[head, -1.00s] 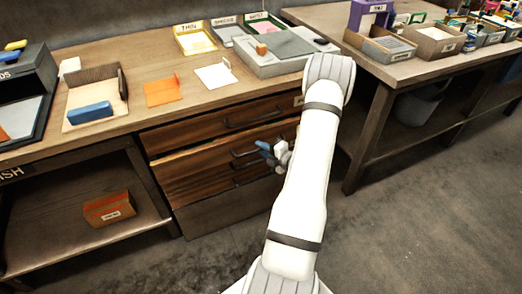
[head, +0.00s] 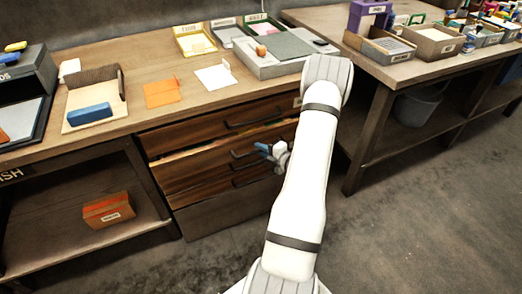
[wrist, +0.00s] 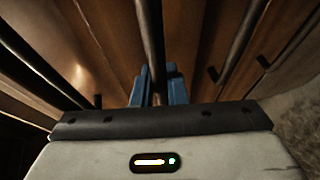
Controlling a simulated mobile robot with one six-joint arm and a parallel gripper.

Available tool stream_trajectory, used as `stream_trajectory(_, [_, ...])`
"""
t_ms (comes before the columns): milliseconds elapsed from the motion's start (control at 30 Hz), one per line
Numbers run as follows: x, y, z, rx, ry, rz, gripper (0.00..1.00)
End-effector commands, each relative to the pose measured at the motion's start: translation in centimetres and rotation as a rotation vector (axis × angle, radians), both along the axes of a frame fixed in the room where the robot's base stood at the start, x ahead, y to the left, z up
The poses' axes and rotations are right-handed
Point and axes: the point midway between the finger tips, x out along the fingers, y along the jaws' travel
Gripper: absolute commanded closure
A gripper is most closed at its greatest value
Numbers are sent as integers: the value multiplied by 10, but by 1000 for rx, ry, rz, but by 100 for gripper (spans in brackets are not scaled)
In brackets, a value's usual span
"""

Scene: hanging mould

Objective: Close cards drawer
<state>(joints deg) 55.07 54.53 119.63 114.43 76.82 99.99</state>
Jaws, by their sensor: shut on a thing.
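The wooden drawer unit (head: 215,133) sits under the left bench. A middle drawer (head: 195,171) stands slightly out, with a narrow lit gap along its top edge. Its dark bar handle (head: 240,154) is at my gripper (head: 266,149). In the wrist view my gripper (wrist: 157,88) has its blue fingers on both sides of the dark handle bar (wrist: 151,35), closed on it. My arm covers the right part of the drawer fronts, and I cannot read which drawer is labelled cards.
The drawer above (head: 220,126) looks shut. Trays, a blue block (head: 89,113) and an orange card (head: 162,93) lie on the bench top. An orange box (head: 108,210) sits on the lower shelf. A second bench stands right; the floor in front is clear.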

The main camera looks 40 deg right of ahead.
Motion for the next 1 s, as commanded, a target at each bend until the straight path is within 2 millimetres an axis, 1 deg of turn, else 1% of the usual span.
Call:
stream_trajectory(200, [32, -8, 0, -3, -1, 3, 100])
stream_trajectory(300, [40, -9, 0, -1, 0, 2, 100])
stream_trajectory(567, [42, -10, 1, -2, -3, 1, 100])
stream_trajectory(600, [42, -10, 1, -3, -4, 1, 85])
stream_trajectory(700, [42, -9, 2, -3, -4, 1, 79])
stream_trajectory(900, [42, -9, 2, -4, -5, 3, 79])
stream_trajectory(1000, [35, -11, 4, -2, -3, 0, 79])
